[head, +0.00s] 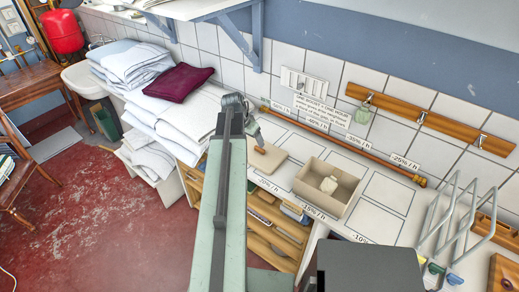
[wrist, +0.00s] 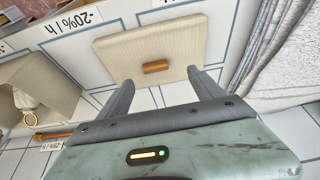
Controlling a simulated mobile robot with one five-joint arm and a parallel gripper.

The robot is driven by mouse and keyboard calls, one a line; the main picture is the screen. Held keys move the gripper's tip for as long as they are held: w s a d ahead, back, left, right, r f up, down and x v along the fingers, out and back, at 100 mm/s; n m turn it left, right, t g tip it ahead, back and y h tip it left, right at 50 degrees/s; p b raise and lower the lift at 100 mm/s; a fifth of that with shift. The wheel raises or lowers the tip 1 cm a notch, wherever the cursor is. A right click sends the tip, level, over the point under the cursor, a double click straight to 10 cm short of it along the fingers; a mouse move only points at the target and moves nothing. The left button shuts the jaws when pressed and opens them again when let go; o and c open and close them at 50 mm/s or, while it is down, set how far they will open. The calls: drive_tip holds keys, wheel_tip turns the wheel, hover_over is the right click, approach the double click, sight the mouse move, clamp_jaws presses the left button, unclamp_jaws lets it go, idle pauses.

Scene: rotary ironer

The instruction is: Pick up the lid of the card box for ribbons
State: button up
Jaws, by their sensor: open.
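The lid (head: 270,162) is a flat, pale, square board with a small brown wooden handle (head: 259,150), lying on the white tiled counter left of the open card box (head: 316,200). In the head view my gripper (head: 253,130) is partly hidden by my arm. A pale item (head: 329,185) lies inside the box.
Folded white linen (head: 190,118) and a dark red cloth (head: 179,83) are left of the lid. A wooden rail (head: 360,150) runs along the tiled wall behind. Bent metal racks (head: 455,220) stand at the right. Marked counter squares beside the box are bare.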

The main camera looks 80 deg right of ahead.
sight(259, 149)
drive_tip(key=shift+s+d+f+b, duration=0.25)
drive_tip(key=shift+s+f+b, duration=0.1)
drive_tip(key=shift+f+b, duration=0.3)
drive_tip(key=shift+s+d+f+b, duration=0.2)
drive_tip(key=shift+s+f+b, duration=0.1)
drive_tip(key=shift+f+b, duration=0.25)
drive_tip(key=b+x, duration=0.5)
drive_tip(key=shift+s+d+f, duration=0.15)
drive_tip(key=shift+s+f, duration=0.05)
drive_tip(key=shift+r, duration=0.2)
drive_tip(key=c, duration=1.5)
